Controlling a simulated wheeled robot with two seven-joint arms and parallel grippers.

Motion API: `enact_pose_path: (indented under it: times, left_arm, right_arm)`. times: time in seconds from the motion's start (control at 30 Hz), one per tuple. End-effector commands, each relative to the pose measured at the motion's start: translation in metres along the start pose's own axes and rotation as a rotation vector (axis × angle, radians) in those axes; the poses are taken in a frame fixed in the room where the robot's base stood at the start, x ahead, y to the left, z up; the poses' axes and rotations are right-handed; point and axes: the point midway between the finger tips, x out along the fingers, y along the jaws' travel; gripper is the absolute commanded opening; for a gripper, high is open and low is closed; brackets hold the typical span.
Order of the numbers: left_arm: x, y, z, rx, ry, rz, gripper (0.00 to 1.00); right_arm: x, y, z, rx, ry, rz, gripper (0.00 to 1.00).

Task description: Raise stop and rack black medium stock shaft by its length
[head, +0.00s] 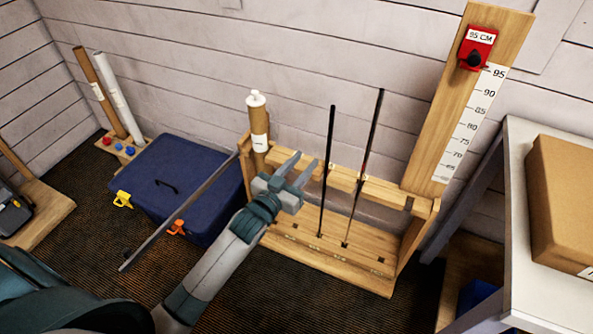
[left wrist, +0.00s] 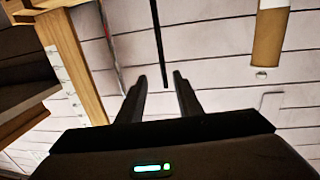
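The red stop (head: 475,48), labelled 95 CM with a dark knob, sits near the top of the wooden measuring board (head: 428,125), by the 95 mark. Two thin dark shafts stand in the wooden rack (head: 330,270): a black left shaft (head: 327,165) and a slightly taller right shaft (head: 367,150) with a reddish tint. My left gripper (head: 304,163) is open and empty, left of the black shaft. In the left wrist view the black shaft (left wrist: 158,40) appears between the open fingers, apparently beyond them. My right gripper is out of view.
A long grey bar (head: 180,211) slants in front of the blue chest (head: 165,175). A capped cardboard tube (head: 259,125) stands at the rack's left end. More tubes (head: 100,92) stand at the back left. A white table (head: 530,270) with a cardboard box (head: 565,200) is at the right.

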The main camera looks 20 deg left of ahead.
Motion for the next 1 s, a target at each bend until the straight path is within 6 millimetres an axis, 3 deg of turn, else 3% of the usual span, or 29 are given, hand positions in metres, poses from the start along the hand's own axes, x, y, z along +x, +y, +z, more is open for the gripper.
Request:
enact_pose_path:
  times: [0.1,0.3,1.0]
  left_arm:
    - [-0.016,0.000,0.001,0.000,0.000,0.000,0.32]
    - [-0.029,-0.001,-0.001,0.001,0.001,-0.001,0.32]
    - [-0.030,0.000,0.000,0.000,0.001,0.000,0.32]
  right_arm:
    - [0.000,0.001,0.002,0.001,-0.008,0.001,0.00]
    - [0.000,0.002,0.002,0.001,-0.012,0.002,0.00]
    - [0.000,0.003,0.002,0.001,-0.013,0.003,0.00]
